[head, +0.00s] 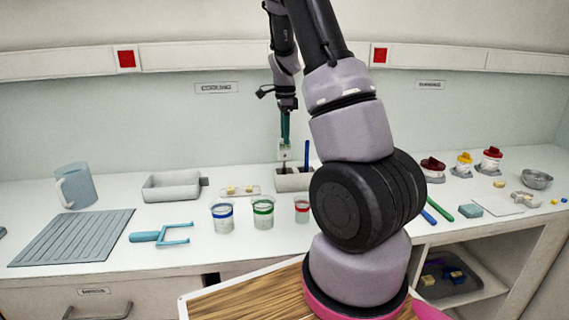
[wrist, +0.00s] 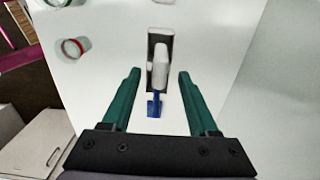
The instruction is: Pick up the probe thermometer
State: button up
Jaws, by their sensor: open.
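The probe thermometer seems to be the white-headed tool (head: 285,153) standing upright in a small grey holder (head: 293,182) at the back of the counter. In the wrist view its white head (wrist: 160,66) lies between my two green fingers. A blue tool (head: 306,154) stands in the same holder to its right; it shows below the white head in the wrist view (wrist: 155,105). My gripper (head: 286,137) is open, pointing down just above the holder; its fingertips (wrist: 159,73) show clear gaps on both sides. The thermometer's lower part is hidden in the holder.
Cups with blue (head: 222,217), green (head: 263,212) and red (head: 302,209) bands stand in front of the holder. A grey tray (head: 172,186), a flat dish (head: 240,190) and a jug (head: 75,186) lie left.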

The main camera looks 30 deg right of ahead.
aim_at(284, 160)
jog(key=shift+a+f, duration=0.1)
jog(key=shift+f, duration=3)
grip_shut()
